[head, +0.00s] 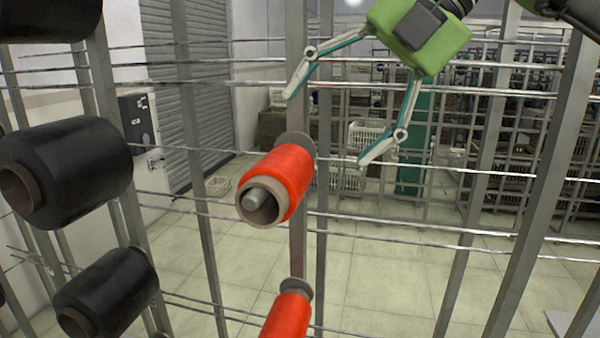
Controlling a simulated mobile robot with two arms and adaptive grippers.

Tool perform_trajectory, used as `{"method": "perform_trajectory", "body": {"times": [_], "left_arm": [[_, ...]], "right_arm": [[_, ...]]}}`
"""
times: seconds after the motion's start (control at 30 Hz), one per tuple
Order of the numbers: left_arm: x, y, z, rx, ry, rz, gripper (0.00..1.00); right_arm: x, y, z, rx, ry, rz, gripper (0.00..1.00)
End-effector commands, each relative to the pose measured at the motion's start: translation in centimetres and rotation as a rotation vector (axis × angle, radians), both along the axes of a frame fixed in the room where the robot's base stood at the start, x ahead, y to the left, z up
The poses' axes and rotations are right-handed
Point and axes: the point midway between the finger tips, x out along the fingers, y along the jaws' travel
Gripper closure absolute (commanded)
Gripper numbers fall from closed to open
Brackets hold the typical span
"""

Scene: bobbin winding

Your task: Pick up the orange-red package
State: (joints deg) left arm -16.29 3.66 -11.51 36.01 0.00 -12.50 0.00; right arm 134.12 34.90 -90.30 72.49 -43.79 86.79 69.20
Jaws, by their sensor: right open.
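An orange-red package (282,180), a spool of thread on a cardboard tube, sits on a peg of a grey upright in the middle of the head view. A second orange-red package (288,318) is lower on the same upright, cut off by the bottom edge. My right gripper (324,130) comes in from the top right with its green body and two spread fingers. It is open and empty, above and to the right of the upper package, and appears apart from it. My left gripper is not in view.
Black packages (68,170) and (108,294) hang on pegs at the left. Grey uprights (478,180) and thin horizontal rods cross the view. White crates (368,136) and shelves stand far behind. The tiled floor (380,280) beyond the rack is mostly clear.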

Motion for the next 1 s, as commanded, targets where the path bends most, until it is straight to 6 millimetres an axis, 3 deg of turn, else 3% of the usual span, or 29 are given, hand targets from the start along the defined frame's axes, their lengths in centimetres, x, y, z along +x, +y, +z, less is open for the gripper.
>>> {"method": "perform_trajectory", "body": {"times": [0.13, 0.4, 0.57, 0.8, 1.0], "left_arm": [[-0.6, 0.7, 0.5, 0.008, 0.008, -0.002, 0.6], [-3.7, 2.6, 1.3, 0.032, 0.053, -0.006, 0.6], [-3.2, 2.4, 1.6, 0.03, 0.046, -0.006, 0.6], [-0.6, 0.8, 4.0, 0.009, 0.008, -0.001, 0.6], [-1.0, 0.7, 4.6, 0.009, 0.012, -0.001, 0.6]], "right_arm": [[0.4, 1.6, -2.0, -0.005, 0.002, 0.004, 0.21], [1.4, 4.3, -5.6, -0.003, 0.002, 0.002, 0.21], [1.7, 4.9, -6.4, -0.001, 0.001, 0.001, 0.21], [2.9, 5.8, -8.7, -0.002, 0.003, 0.003, 0.21], [3.3, 7.1, -10.6, -0.001, 0.001, 0.003, 0.21]]}}
